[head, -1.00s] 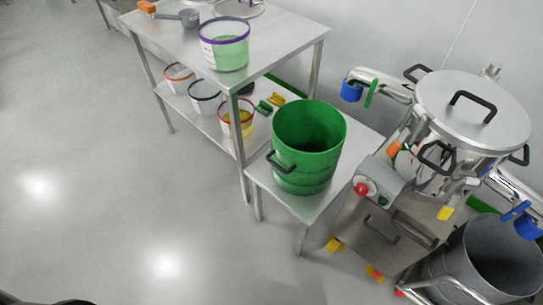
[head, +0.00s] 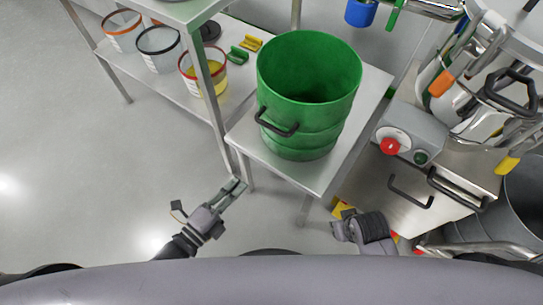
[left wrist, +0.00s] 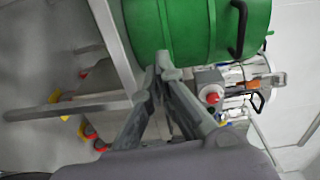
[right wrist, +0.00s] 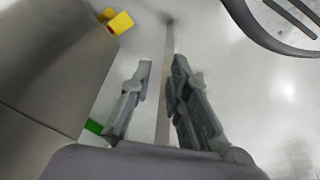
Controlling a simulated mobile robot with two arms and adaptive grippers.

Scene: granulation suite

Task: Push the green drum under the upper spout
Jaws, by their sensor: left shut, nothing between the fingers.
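The green drum (head: 305,105), open-topped with a dark handle facing me, stands upright on a low steel table (head: 330,175). A pipe with a blue-collared spout (head: 362,12) shows at the top edge, behind and right of the drum; the drum is not beneath it. My left gripper (head: 236,187) is shut and empty at the table's near left corner, apart from the drum in the head view. In the left wrist view its fingertips (left wrist: 162,66) overlap the drum (left wrist: 195,28). My right gripper (head: 343,230) is open and empty, low before the table's right side.
The steel machine with a red button (head: 390,146) stands close on the right. Floor (head: 90,170) at left is clear.

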